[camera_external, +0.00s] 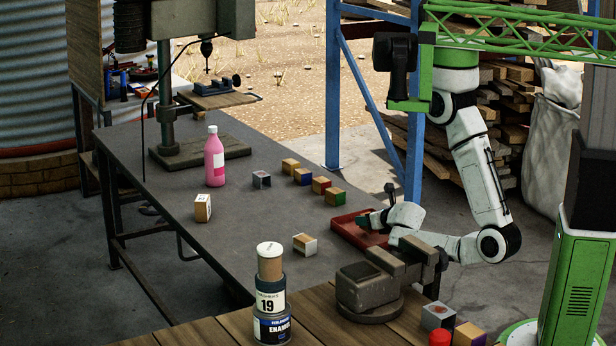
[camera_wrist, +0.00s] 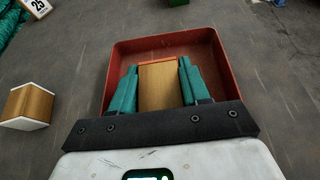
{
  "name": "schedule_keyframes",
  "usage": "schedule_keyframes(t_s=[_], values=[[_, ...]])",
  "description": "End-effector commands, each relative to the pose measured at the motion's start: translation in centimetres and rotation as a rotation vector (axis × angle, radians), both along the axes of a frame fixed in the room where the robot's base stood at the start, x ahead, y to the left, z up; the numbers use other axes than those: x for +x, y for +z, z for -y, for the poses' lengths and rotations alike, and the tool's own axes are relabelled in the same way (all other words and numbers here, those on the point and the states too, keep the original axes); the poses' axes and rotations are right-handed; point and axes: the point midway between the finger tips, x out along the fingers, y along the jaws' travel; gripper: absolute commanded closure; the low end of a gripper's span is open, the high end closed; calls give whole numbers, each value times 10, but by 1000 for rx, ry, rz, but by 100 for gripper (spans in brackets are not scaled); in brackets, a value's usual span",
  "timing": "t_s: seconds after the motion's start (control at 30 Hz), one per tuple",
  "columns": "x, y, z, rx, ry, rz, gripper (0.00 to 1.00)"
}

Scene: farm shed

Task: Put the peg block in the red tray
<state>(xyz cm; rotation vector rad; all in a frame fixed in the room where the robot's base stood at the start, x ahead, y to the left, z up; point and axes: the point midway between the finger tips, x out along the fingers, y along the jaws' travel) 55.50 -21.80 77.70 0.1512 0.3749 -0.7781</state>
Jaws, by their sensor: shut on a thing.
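The red tray (camera_external: 347,229) lies on the grey table near its right edge, and its rim (camera_wrist: 165,41) fills the middle of the wrist view. My gripper (camera_external: 364,224) is low at the tray. In the wrist view its teal fingers (camera_wrist: 153,85) are shut on a wooden block (camera_wrist: 158,90) with an orange-red far edge. The held block is within the tray's outline there. I cannot tell whether it touches the tray floor.
A white-sided block (camera_external: 305,244) lies left of the tray. A pink bottle (camera_external: 214,158) stands farther left. A vise (camera_external: 372,285) and paint cans (camera_external: 270,300) are in front.

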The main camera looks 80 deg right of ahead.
Motion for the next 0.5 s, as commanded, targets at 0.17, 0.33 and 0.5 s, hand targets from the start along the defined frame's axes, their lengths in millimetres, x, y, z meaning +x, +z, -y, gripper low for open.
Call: schedule_keyframes(t_s=[0.17,0.33,0.5], values=[[0,-17,0,0,-1,0,86],[0,-17,0,-1,1,0,86],[0,-19,-1,-1,1,0,86]])
